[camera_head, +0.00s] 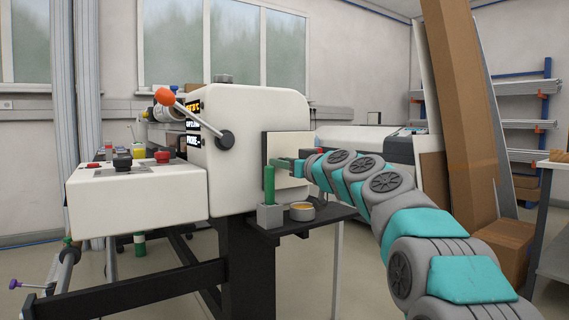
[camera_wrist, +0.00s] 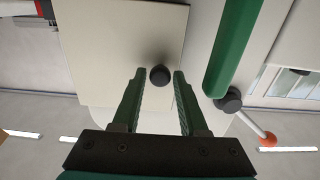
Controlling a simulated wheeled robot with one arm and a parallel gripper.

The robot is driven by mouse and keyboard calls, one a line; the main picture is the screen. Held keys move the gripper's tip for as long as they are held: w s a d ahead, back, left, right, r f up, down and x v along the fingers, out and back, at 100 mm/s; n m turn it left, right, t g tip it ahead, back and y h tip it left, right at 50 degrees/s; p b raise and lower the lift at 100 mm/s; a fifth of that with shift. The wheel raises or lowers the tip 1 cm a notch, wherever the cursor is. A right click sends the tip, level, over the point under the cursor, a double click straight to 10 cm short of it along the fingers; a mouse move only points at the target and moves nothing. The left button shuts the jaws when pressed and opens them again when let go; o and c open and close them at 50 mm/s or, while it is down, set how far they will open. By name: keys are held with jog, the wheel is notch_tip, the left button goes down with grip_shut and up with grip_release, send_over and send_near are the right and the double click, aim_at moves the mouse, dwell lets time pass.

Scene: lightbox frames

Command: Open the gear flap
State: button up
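The gear flap (camera_head: 296,142) is a square cream panel on the right side of the white machine (camera_head: 245,125). It also fills the upper middle of the wrist view (camera_wrist: 105,45). It looks flat against the machine, though my gripper partly covers it in the head view. A round black knob (camera_wrist: 160,76) stands out from the panel near its edge. My gripper (camera_head: 280,162) is at the flap. In the wrist view my gripper (camera_wrist: 159,73) is open, with one finger on each side of the knob and a visible gap on both sides.
A green upright cylinder (camera_head: 269,184) stands in a grey block on a dark shelf (camera_head: 318,217), close to my gripper. A round tin (camera_head: 302,211) sits beside it. A lever with an orange ball (camera_head: 166,97) is on the machine's front. Cardboard (camera_head: 458,90) leans at the right.

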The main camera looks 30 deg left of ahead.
grip_shut()
dwell(1.1)
